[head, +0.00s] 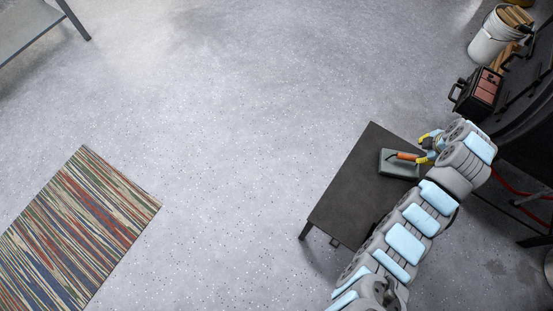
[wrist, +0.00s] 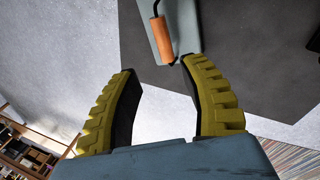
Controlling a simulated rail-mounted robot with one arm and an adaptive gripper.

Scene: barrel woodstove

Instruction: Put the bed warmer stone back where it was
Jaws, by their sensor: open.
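The bed warmer stone (head: 391,168) is a grey-green slab with an orange-brown wooden handle (head: 408,156). It lies on the dark low table (head: 350,185), near its far right end. My gripper (head: 428,148) has yellow fingers and is beside the handle's right end. In the wrist view, my gripper (wrist: 160,68) is open, with its fingers wide apart. The handle (wrist: 164,40) points toward the gap between the fingertips, with part of the slab (wrist: 184,20) behind it. I cannot tell whether a finger touches the handle. My arm hides the table's right side.
The dark barrel stove (head: 530,120) stands at the right. Near it are a black carrier with reddish blocks (head: 485,88) and a white bucket of wood (head: 488,42). A striped rug (head: 75,230) lies left. The floor between rug and table is clear.

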